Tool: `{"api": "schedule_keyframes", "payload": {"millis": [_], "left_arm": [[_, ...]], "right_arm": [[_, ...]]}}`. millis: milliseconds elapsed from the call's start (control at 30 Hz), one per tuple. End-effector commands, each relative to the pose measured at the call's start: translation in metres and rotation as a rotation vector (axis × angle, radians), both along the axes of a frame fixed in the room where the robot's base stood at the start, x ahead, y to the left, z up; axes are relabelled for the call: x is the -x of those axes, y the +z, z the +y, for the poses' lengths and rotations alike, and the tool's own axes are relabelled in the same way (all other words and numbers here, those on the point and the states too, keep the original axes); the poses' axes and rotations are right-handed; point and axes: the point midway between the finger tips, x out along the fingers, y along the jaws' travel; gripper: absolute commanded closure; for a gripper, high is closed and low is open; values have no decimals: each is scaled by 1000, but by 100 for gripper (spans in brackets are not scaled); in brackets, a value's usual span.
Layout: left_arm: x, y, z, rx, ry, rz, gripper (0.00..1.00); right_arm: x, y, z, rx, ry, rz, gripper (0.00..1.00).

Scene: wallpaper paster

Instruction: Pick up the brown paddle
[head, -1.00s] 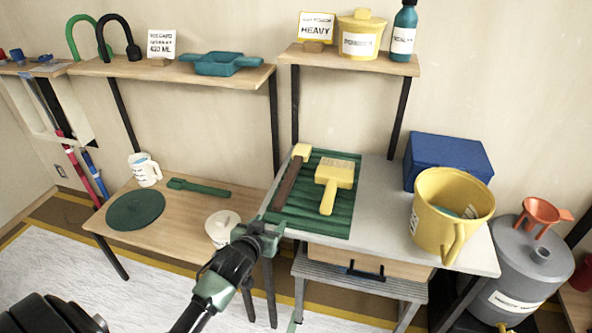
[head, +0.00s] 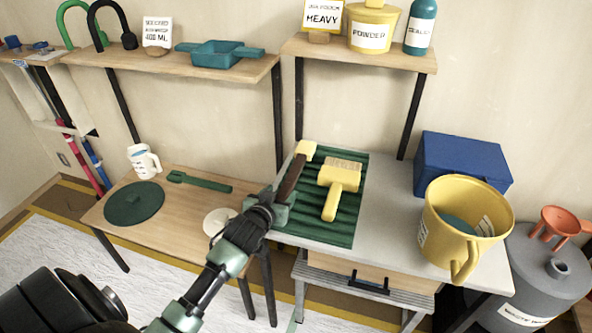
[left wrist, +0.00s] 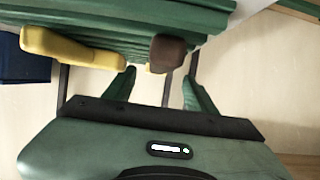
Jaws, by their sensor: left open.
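The brown paddle (head: 291,176), a dark brown bar with a pale yellow end, lies along the left side of a ribbed green mat (head: 345,228) on the grey table. In the left wrist view its brown end (left wrist: 168,52) shows just beyond the fingers, roughly between them. My left gripper (head: 281,208) is open and empty at the mat's near left edge, close to the paddle's near end, which it partly hides in the head view. Its two fingers (left wrist: 160,92) stand apart in the left wrist view. I cannot tell whether they touch the paddle. My right gripper is not in view.
A yellow brush-like tool (head: 340,185) lies just right of the paddle on the mat. A yellow bucket (head: 440,235) and a blue box (head: 462,165) stand farther right. A lower wooden table at left holds a green disc (head: 134,203) and a mug (head: 143,161).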

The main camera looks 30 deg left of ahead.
Motion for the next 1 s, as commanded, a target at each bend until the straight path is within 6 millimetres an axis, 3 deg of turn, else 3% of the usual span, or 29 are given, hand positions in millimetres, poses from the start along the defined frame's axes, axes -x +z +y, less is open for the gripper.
{"api": "schedule_keyframes", "payload": {"millis": [333,667,867,1000], "left_arm": [[-39,-18,9,-2,-1,-1,44],[-45,-22,10,-1,-1,0,44],[-44,-22,10,-1,-1,0,96],[-45,-21,10,-1,-1,-2,100]], "right_arm": [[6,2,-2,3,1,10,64],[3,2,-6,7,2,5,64],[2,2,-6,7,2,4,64],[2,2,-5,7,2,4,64]]}}
